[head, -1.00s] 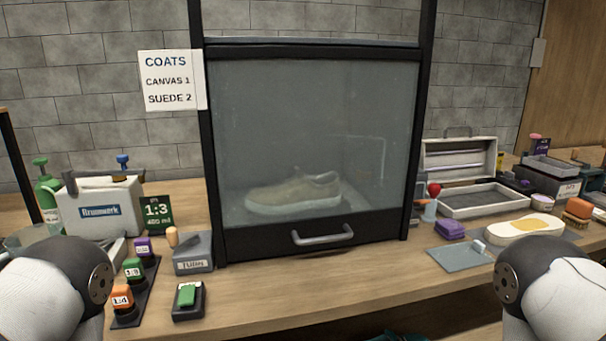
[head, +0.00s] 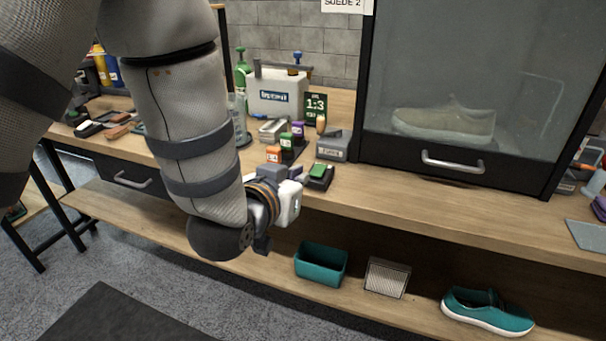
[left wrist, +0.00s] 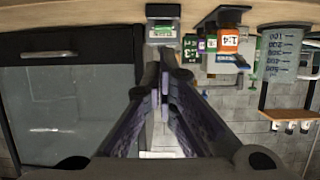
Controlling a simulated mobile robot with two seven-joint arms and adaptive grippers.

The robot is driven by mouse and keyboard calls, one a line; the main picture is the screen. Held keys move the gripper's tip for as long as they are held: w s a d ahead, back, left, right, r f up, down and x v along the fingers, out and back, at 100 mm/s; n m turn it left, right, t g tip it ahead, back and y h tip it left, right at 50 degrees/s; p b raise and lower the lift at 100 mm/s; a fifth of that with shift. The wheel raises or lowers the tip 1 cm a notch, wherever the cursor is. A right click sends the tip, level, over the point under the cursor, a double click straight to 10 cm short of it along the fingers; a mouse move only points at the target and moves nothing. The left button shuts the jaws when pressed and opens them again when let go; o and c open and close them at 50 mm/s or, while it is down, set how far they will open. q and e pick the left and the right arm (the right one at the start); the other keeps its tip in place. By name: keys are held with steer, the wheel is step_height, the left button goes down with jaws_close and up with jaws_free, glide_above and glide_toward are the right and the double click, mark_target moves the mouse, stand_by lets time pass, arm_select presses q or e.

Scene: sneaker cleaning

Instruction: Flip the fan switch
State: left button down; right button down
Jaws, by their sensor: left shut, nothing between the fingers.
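A green rocker switch on a small dark base (head: 319,171), which I take for the fan switch, sits near the bench's front edge, left of the glass-fronted cabinet (head: 462,80). It also shows at the top of the left wrist view (left wrist: 163,27). My left gripper (head: 297,175) is just left of the switch in the head view, its fingers partly hidden by its own body. In the left wrist view the fingers (left wrist: 165,62) are shut and empty, pointing toward the switch. I cannot tell whether they touch it. My right gripper is out of view.
Orange, purple and green labelled blocks (head: 286,144) stand close behind the left gripper. A grey labelled box (head: 334,146) is behind the switch. A shoe (head: 444,121) is inside the cabinet. A teal bin (head: 321,262) and teal shoe (head: 487,311) are on the lower shelf.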

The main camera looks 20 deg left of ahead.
mark_target(319, 170)
arm_select(q)
steer(key=r, duration=0.2)
steer(key=r+t, duration=0.1)
steer(key=shift+w+r, duration=0.3)
steer(key=shift+r, duration=0.1)
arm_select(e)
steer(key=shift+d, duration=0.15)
arm_select(q)
steer(key=shift+w, duration=0.1)
